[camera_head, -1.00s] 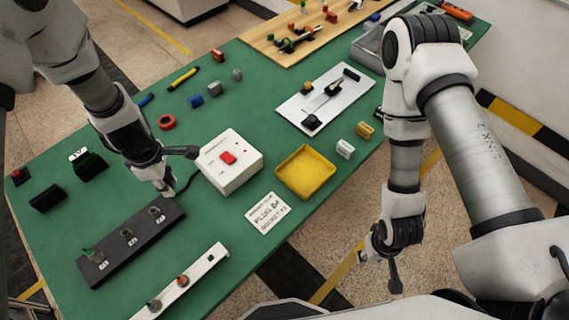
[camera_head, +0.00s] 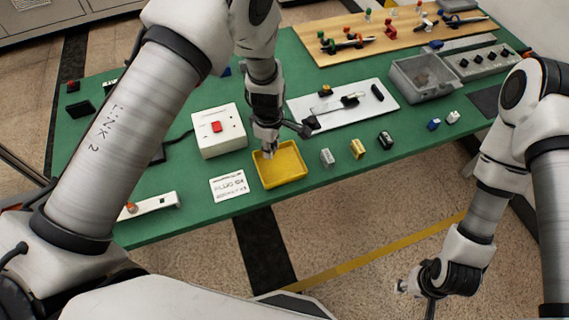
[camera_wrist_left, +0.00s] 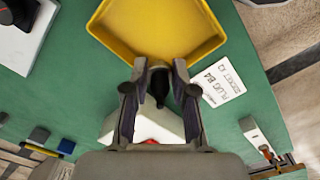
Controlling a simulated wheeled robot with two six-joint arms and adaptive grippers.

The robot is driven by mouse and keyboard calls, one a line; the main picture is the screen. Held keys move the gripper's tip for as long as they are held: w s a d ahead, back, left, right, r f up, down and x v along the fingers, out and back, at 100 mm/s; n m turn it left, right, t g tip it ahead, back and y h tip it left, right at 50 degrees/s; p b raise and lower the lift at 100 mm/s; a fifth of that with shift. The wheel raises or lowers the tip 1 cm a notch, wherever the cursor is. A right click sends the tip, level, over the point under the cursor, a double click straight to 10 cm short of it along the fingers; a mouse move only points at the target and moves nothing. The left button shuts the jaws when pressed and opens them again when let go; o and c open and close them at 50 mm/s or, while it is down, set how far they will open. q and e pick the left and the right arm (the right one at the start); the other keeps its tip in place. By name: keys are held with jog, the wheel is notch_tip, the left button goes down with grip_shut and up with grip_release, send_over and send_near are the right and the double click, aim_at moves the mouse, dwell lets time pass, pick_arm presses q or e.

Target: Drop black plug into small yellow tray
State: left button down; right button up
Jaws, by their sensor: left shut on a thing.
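The small yellow tray (camera_head: 291,172) sits on the green table near its front edge, and it also shows at the top of the left wrist view (camera_wrist_left: 205,30). My left gripper (camera_head: 268,154) points down at the left part of the tray in the head view. In the left wrist view my left gripper (camera_wrist_left: 157,90) is shut on a small dark thing, the black plug (camera_wrist_left: 159,84), between its fingers. The plug is hidden in the head view. My right gripper (camera_head: 415,288) hangs beyond the table's front edge, small and turned, so its fingers are unclear.
A white box with a red button (camera_head: 218,140) stands left of the tray. A printed card (camera_head: 229,186) lies at front left. Several small blocks, such as the yellow one (camera_head: 357,149), are to the right. A white board (camera_head: 370,98) lies behind.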

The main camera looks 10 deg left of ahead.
pick_arm(q)
jog(key=f+b, duration=0.1)
jog(key=f, duration=0.1)
jog(key=d+f+b, duration=0.1)
jog(key=f, duration=0.1)
jog(key=shift+f+b, duration=0.1)
jog(key=shift+b, duration=0.25)
jog(key=shift+f, duration=0.25)
jog(key=shift+a+f, duration=0.1)
jog(key=shift+a, duration=0.2)
jog(key=c, duration=0.9)
grip_release()
jog(key=shift+o, duration=0.2)
notch_tip(320, 180, up, 12)
jog(key=shift+r, duration=0.1)
